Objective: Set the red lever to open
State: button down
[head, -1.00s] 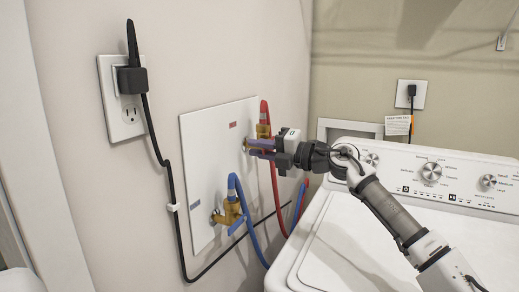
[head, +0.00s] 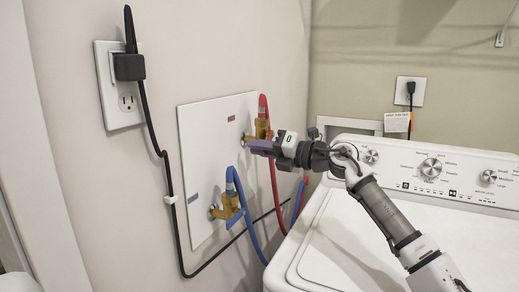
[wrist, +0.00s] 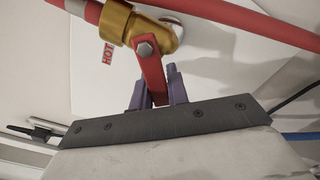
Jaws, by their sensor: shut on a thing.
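The red lever (wrist: 150,68) hangs from the brass hot-water valve (wrist: 150,28) in the wrist view, bolted at its upper end. My gripper (wrist: 158,92) has its purple fingers on both sides of the lever's free end and is shut on it. In the head view my gripper (head: 262,148) is at the upper right of the white wall panel, just below the brass valve (head: 262,128). The lever is hidden behind the fingers there. The red "HOT" label (wrist: 107,53) shows beside the valve.
A second brass valve (head: 231,207) with a blue lever and blue hose sits lower left on the white panel (head: 205,160). A red hose (head: 274,185) hangs beside my gripper. The white washer (head: 350,235) stands to the right. A black cord (head: 170,215) runs along the wall.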

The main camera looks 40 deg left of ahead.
jog(key=c, duration=1.4)
grip_release()
jog(key=shift+o, duration=0.2)
jog(key=b+v, duration=0.2)
jog(key=v, duration=1.2)
jog(key=shift+w+a+r, duration=0.1)
